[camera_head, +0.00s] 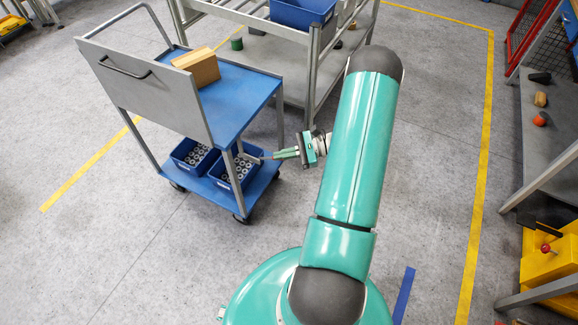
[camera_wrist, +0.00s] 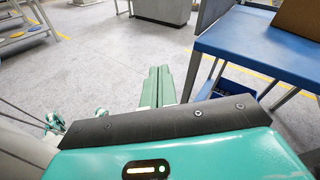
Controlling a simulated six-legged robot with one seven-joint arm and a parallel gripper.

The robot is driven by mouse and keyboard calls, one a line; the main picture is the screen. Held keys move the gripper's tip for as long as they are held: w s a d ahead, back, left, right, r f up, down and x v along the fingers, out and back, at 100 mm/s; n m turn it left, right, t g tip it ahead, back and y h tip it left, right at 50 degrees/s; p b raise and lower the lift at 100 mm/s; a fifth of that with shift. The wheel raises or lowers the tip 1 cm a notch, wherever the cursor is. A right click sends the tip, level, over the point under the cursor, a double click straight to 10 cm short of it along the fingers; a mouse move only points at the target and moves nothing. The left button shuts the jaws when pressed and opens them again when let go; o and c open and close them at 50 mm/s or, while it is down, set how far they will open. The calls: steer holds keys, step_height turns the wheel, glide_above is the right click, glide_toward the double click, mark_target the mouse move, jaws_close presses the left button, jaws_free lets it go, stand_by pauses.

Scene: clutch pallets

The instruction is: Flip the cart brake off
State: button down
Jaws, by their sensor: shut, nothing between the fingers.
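The cart (camera_head: 151,93) stands at the left in the head view, with grey posts, a grey end panel and two blue shelves. Its blue top (camera_wrist: 262,38) also shows at the right in the wrist view. A small grey bar (camera_head: 250,157) sticks out by its near right post; I cannot tell whether it is the brake lever or which way it is set. My gripper (camera_head: 276,155) is just right of that bar, level with the lower part of the cart. Its green fingers (camera_wrist: 159,72) are shut together with nothing between them. I cannot tell whether they touch the bar.
A cardboard box (camera_head: 198,67) lies on the cart's top. Two blue bins (camera_head: 222,181) of grey round parts stand on its lower shelf. A metal rack (camera_head: 313,62) stands close behind the cart. Grey floor is open left and right; a yellow machine (camera_head: 548,262) stands far right.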

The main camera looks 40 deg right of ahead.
steer(key=s+d+f+m+t+h, duration=0.3)
steer(key=s+f+m+t+h, duration=0.1)
steer(key=f, duration=0.5)
steer(key=s+d+f+m+t+h, duration=0.4)
steer(key=s+f+m+t, duration=0.1)
steer(key=f+m, duration=0.3)
steer(key=shift+s+d+f+m+t+h, duration=0.2)
steer(key=shift+s+f+m+t+h, duration=0.15)
steer(key=shift+f+t, duration=0.35)
steer(key=shift+w, duration=0.1)
steer(key=r+x, duration=0.3)
steer(key=x, duration=0.9)
steer(key=shift+w+d, duration=0.1)
